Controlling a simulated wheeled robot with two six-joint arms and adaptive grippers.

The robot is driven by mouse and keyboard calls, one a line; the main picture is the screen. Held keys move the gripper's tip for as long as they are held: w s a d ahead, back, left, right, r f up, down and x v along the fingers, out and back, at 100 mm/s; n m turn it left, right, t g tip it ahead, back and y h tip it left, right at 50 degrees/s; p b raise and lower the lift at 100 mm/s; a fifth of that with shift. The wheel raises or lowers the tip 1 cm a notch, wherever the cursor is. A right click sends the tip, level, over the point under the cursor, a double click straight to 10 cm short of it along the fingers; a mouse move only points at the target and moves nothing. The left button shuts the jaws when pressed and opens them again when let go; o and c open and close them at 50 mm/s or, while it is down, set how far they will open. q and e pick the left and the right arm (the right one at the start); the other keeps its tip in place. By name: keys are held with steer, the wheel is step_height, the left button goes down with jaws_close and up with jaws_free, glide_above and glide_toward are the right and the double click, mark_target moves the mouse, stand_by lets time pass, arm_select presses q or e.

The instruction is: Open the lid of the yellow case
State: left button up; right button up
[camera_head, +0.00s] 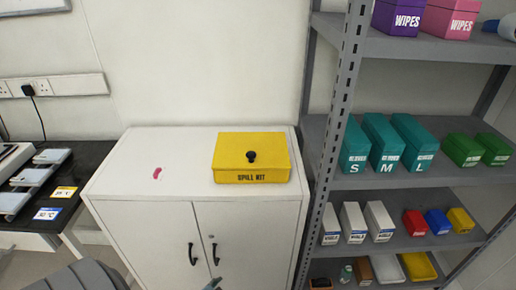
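The yellow case (240,174), labelled "SPILL KIT", stands on the top of a white cabinet, right of its middle. Its lid (232,145) is closed, with a round black knob (251,156) on it.
The white cabinet (145,199) has a pink item (157,173) on its left part; the top is otherwise clear. A grey shelf rack (428,178) with boxes stands close on the right. A dark table (80,163) with trays is at left.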

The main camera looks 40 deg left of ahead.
arm_select(q)
steer(key=w+a+r+t+y, duration=0.1)
steer(key=w+r+t, duration=0.3)
steer(key=w+r, duration=0.75)
steer(key=n+t+y, duration=0.4)
steer(key=n+t, duration=0.1)
steer(key=n, duration=0.2)
glide_toward(251, 153)
steer(key=p+x, duration=0.1)
steer(key=x, duration=0.9)
jaws_close()
